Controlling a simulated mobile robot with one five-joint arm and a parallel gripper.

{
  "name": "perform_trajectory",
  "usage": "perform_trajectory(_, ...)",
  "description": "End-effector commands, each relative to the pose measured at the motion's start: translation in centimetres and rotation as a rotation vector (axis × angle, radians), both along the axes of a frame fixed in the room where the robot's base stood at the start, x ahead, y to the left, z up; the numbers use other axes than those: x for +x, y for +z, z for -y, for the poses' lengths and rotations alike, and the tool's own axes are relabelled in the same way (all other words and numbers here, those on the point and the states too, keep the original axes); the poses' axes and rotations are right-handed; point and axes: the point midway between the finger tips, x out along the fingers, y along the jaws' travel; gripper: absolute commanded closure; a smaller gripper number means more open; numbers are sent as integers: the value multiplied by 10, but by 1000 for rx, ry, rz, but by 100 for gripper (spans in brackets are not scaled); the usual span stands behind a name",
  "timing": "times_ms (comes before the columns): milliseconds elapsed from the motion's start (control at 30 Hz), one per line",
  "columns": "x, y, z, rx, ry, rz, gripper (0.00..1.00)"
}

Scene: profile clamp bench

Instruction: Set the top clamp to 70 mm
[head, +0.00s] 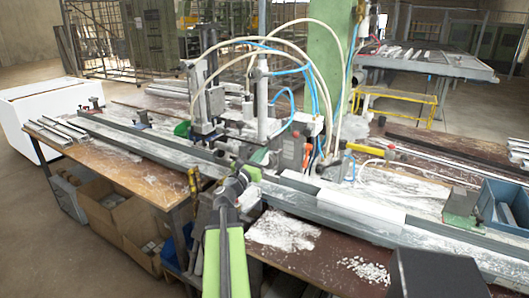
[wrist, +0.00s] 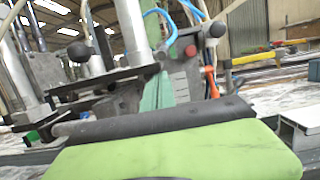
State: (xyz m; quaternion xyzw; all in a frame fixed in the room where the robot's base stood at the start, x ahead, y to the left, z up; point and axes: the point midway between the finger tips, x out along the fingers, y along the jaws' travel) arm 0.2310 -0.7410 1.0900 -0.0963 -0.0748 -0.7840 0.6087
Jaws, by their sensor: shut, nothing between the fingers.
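The clamp unit (head: 207,100) stands over the long metal profile rail on the bench, with upright grey cylinders and pale and blue hoses. It fills the left of the wrist view, with a silver cylinder (wrist: 134,30) and black ball knobs (wrist: 79,51). I cannot tell which part is the top clamp, and no millimetre reading is legible. My gripper (head: 246,174), at the end of my green arm, is shut and empty in front of the clamp unit's base. Its fingertips are small and unclear in the head view. I cannot tell whether it touches anything.
The long rail (head: 165,147) runs across the workbench (head: 150,180), with a white block (head: 360,208) on its right part. A blue bin (head: 503,205) stands at the right. Red and dark buttons (wrist: 190,50) sit beside the clamp. White shavings lie on the bench; cardboard boxes (head: 105,210) are below.

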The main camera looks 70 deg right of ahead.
Motion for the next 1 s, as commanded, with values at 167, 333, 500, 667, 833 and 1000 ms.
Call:
perform_trajectory(167,-1,28,0,-1,-1,-1,100)
perform_trajectory(333,-1,41,1,-2,-2,-2,100)
perform_trajectory(500,-2,39,1,-3,-5,-5,100)
perform_trajectory(667,-3,39,0,-4,-6,-5,100)
perform_trajectory(833,-1,32,-18,-2,-4,-3,100)
perform_trajectory(1000,2,22,-44,2,0,3,100)
